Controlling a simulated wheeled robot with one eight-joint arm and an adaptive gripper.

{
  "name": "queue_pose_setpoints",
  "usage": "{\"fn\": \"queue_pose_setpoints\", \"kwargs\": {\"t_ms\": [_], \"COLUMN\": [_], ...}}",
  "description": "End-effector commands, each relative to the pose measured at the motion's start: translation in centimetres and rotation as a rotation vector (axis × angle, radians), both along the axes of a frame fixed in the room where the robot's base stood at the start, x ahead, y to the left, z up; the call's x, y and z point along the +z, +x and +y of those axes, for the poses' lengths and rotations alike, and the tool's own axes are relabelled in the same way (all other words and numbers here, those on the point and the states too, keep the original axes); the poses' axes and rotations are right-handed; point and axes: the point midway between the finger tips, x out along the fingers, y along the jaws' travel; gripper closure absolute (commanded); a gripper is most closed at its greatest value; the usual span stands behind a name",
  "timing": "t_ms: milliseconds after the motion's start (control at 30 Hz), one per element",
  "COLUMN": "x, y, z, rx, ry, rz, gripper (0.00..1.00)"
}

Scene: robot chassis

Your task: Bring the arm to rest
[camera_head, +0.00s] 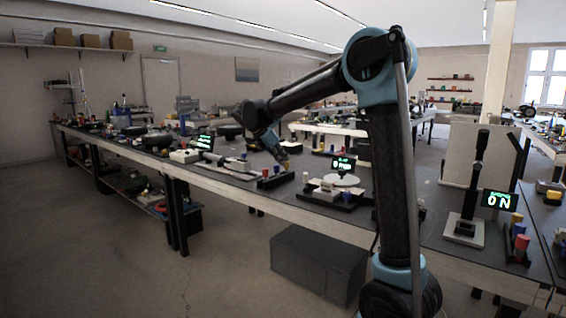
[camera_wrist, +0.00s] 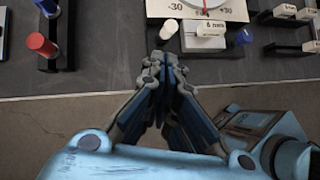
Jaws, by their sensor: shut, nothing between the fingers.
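My gripper (camera_wrist: 166,68) is shut and empty in the wrist view, its blue-grey fingers meeting over the front edge of the workbench. In the head view my gripper (camera_head: 284,160) hangs at the end of my bent arm, in front of or over the long workbench (camera_head: 225,182). Below it in the picture is a black rack with red and blue pegs (camera_head: 270,177). Whether the fingertips touch anything there cannot be told from the head view; in the wrist view they look clear of things.
In the head view, a black lever on a pale base (camera_head: 465,230) stands at right. A dark box (camera_head: 318,262) sits below. Open floor lies at front left.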

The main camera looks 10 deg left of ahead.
Motion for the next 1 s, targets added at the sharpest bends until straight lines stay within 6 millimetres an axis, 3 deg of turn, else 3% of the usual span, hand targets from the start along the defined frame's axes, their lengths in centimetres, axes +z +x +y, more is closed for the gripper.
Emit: {"fn": "queue_pose_setpoints", "kwargs": {"t_ms": [467,667,1000], "x": [0.0,0.0,-1.4], "y": [-0.2,-2.2,-8.7], "z": [-0.8,-6.1,-16.7], "rx": [-0.019,-0.164,-0.536], "ry": [0.012,0.107,0.334], "rz": [-0.003,-0.034,-0.119], "gripper": [1.00,1.00,1.00]}}
